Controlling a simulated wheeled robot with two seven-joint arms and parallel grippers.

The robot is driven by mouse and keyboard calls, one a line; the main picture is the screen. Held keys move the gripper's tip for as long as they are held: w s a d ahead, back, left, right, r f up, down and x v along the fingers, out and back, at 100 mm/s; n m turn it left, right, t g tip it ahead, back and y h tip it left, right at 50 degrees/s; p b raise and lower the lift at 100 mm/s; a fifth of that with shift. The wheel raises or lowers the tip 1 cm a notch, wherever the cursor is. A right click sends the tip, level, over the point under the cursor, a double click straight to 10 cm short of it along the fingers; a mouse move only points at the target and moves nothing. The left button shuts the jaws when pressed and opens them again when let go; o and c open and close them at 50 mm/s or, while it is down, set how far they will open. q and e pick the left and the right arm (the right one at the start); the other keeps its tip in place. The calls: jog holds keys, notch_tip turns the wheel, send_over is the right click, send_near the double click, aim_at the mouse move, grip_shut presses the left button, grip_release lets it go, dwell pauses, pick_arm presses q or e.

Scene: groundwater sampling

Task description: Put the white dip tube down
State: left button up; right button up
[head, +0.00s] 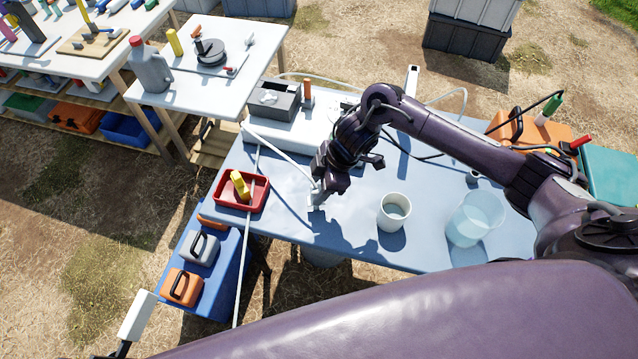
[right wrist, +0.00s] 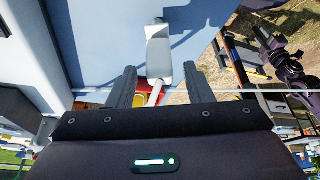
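My right gripper (head: 318,190) is low over the front of the blue table. In the right wrist view its two dark fingers (right wrist: 160,78) stand apart, with a white block-like end (right wrist: 159,55) between them and gaps on both sides. A thin white rod (right wrist: 155,95) runs from that end; I take these for the white dip tube. In the head view the white rod (head: 280,156) slants from the back left to beside my right gripper. A dark arm at the right wrist view's right seems to be my left one; its fingers are unclear.
A red tray (head: 225,204) with a yellow item stands left of my right gripper. Another thin white tube (head: 240,280) crosses the table's left edge. A white cup (head: 394,213) and a clear container (head: 474,222) stand to the right. Bare blue tabletop lies between gripper and cup.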

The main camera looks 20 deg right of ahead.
jog(key=shift+r, duration=0.55)
jog(key=w+v, duration=0.1)
jog(key=v, duration=1.1)
jog(key=shift+s+p, duration=0.4)
jog(key=shift+s, duration=0.05)
